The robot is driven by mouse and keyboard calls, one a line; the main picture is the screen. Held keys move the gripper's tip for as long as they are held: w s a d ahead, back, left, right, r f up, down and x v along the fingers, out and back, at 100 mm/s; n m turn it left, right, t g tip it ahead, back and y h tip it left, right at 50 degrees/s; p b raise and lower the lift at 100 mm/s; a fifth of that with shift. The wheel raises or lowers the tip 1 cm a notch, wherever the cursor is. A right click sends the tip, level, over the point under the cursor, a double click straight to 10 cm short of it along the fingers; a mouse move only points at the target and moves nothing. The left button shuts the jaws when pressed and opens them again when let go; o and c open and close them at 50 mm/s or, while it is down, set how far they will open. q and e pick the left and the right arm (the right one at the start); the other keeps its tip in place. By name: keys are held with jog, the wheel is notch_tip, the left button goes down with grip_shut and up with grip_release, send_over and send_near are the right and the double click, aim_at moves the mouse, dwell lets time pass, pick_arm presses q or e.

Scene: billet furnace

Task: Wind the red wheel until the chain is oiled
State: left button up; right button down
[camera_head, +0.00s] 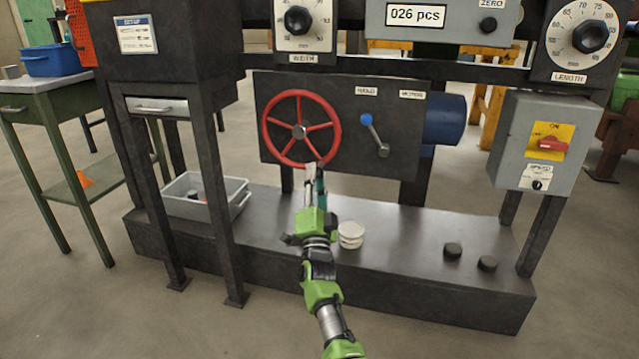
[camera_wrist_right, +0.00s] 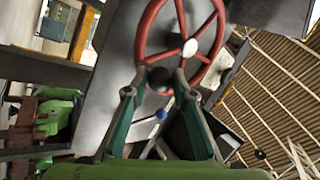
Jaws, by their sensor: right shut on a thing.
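The red wheel (camera_head: 301,93), spoked with a grey hub, is mounted on the dark panel (camera_head: 270,152) of the machine. My right gripper (camera_head: 316,172) reaches up from below to the wheel's lower right rim. In the right wrist view the fingers of my right gripper (camera_wrist_right: 162,72) are closed at the near rim of the wheel (camera_wrist_right: 143,35), with a dark knob (camera_wrist_right: 160,82) between them. The exact contact is partly hidden. No chain can be made out in either view. My left gripper is not in view.
A blue-knobbed lever (camera_head: 375,132) is right of the wheel. A grey bin (camera_head: 185,208), a white round stack (camera_head: 351,235) and dark round pieces (camera_head: 453,250) sit on the machine's base (camera_head: 400,285). A grey switch box (camera_head: 545,140) hangs at right. Machine legs stand at left.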

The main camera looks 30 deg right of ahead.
jog(key=shift+w+a+f, duration=0.1)
jog(key=shift+w+f, duration=0.05)
dwell(0.3)
jog(key=c, duration=1.7)
grip_release()
jog(key=v, duration=1.2)
jog(key=shift+a, duration=0.1)
